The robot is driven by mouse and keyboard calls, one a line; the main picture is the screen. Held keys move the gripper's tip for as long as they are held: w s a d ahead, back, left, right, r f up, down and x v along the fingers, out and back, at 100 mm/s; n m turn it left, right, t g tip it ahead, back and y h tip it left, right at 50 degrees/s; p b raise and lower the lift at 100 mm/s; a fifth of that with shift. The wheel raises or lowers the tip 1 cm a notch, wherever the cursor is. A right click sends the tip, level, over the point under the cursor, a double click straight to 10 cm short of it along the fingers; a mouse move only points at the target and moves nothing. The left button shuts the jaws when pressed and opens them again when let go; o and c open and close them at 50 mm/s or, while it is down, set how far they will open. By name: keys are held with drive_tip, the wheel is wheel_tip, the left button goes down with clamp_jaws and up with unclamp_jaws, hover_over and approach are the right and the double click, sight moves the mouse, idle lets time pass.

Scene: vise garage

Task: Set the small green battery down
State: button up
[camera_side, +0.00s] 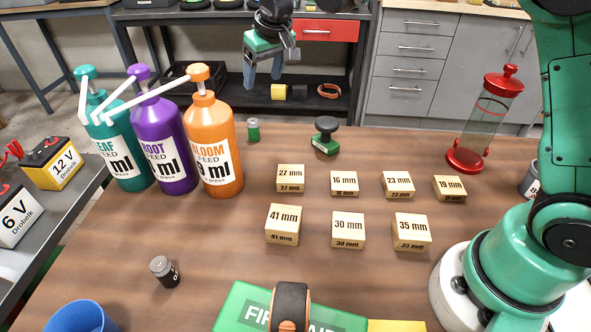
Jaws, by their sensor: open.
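The small green battery (253,130) stands upright on the wooden table (400,285), behind and to the right of the orange bottle. My gripper (263,80) is at the top of the picture, above the battery and apart from it. Its two blue-grey fingers point down and are spread, with nothing between them.
Pump bottles in teal (118,150), purple (165,145) and orange (214,150) stand left of the battery. A black-handled stamp (325,137) is to its right. Several wooden blocks (290,178) stand in front. A dark battery (164,271) and a first-aid box (240,308) are nearer.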

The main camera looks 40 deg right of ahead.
drive_tip(key=s+d+t, duration=0.1)
drive_tip(key=s, duration=0.8)
drive_tip(key=s+d+f+t, duration=0.1)
drive_tip(key=s+t, duration=0.1)
drive_tip(key=s, duration=0.8)
drive_tip(key=shift+s+d+f, duration=0.25)
drive_tip(key=shift+s+d, duration=0.05)
